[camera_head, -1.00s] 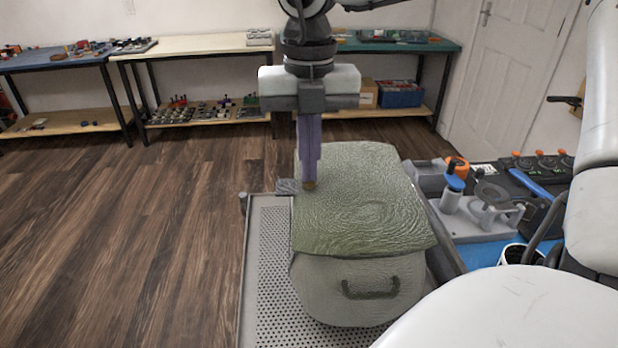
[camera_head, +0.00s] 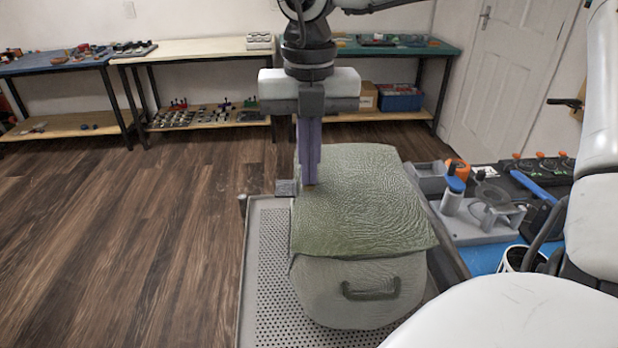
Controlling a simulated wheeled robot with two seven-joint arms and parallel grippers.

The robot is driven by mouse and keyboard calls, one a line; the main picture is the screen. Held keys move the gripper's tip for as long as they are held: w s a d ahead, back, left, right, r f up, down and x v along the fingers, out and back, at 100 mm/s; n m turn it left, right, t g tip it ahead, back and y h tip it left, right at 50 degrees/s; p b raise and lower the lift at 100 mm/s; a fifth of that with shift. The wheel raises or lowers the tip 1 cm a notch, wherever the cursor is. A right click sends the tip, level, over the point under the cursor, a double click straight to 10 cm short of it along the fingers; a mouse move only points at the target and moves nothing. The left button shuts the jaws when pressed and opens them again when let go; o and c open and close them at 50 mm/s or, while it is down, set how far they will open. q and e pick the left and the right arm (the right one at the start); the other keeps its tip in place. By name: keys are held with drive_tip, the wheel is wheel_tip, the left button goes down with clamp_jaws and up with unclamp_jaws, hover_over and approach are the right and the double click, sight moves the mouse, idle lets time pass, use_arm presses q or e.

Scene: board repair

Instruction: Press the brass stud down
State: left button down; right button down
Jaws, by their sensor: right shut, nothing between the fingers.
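My right gripper (camera_head: 309,181) points straight down with its purple-grey fingers shut and empty. A thin trace of brass, likely the stud (camera_head: 309,187), shows right under the fingertips. Most of it is hidden, and I cannot tell how far down it sits. The fingertips seem to touch it. My left gripper is not in view.
The case stands on a perforated grey tray (camera_head: 268,285), with a dark handle at its front. On the right is a blue-topped bench (camera_head: 485,258) with grey fixtures and tools. Shelving tables line the back wall. The wooden floor at left is clear.

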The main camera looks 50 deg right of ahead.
wheel_tip(320, 180, up, 8)
drive_tip(key=p, duration=0.5)
idle(0.6)
idle(0.4)
